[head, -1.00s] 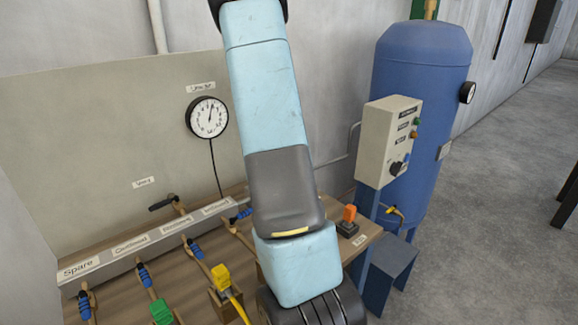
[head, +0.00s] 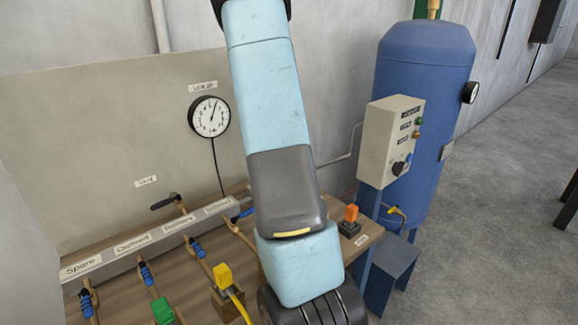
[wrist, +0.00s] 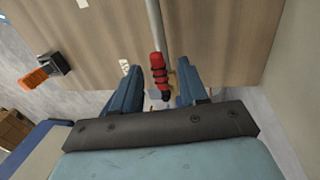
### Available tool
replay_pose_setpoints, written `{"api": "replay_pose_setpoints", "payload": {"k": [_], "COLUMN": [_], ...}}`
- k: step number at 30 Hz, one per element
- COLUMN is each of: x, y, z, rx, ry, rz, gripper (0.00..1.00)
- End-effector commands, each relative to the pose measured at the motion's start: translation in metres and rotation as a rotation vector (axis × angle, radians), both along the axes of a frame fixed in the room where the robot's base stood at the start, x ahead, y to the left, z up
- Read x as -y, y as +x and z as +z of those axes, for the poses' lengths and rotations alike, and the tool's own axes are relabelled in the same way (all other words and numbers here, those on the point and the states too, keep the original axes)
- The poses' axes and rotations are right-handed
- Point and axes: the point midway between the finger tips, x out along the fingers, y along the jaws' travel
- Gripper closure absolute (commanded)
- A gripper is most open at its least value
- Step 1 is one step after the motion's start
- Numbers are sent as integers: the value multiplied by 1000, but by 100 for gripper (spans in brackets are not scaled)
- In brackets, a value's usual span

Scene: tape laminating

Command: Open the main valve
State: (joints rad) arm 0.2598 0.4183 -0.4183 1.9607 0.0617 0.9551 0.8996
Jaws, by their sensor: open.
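In the wrist view, a red handle (wrist: 159,70) with dark bands sits on a grey pipe (wrist: 155,25) that runs along the wooden board. My gripper (wrist: 157,85) has its two blue fingers apart, one on each side of the red handle in the picture; I cannot tell how far it is in depth. In the head view my arm hides the gripper and the red handle. A black lever (head: 165,201) stands on a brass pipe at the back of the bench. No readable label shows which one is the main valve.
A gauge (head: 209,117) hangs on the panel. A blue tank (head: 425,120) and control box (head: 390,138) stand right.

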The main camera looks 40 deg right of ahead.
Motion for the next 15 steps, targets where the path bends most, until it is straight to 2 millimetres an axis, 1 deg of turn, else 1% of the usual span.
{"api": "replay_pose_setpoints", "payload": {"k": [12,15], "x": [1,2], "y": [16,20], "z": [77,94], "rx": [4,4], "ry": [-3,-3], "rz": [1,1], "gripper": [57,57]}}
